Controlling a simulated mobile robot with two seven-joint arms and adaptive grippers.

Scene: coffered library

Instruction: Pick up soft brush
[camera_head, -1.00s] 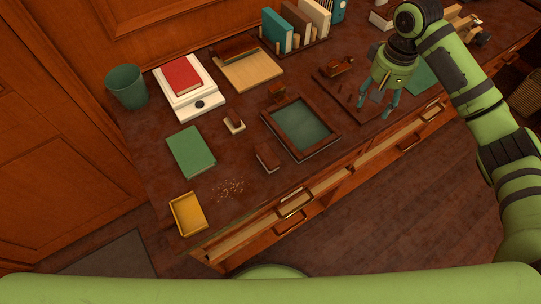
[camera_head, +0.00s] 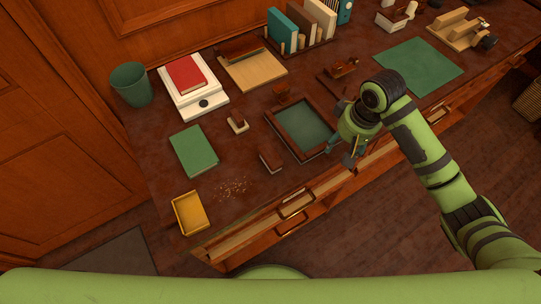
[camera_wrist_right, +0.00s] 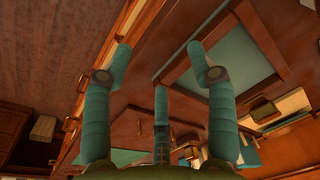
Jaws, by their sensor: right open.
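A small brown block (camera_head: 270,159), which looks like the soft brush, lies on the desk in front of the framed green tray (camera_head: 323,147). Its bristles are too small to make out. A smaller pale-based block with a brown top (camera_head: 238,121) stands left of the tray. My right gripper (camera_head: 343,154) is open and empty, over the desk's front edge at the tray's right corner, to the right of the brown block. In the right wrist view its spread fingers (camera_wrist_right: 160,65) have nothing between them, and I cannot make out the brown block there. My left gripper is not in view.
A yellow tray (camera_head: 177,209) and scattered crumbs (camera_head: 232,187) lie at the front left. A green book (camera_head: 193,151), a white scale (camera_head: 205,104) with a red book, and a book rack (camera_head: 303,45) stand behind. Drawers (camera_head: 247,234) along the front are partly open.

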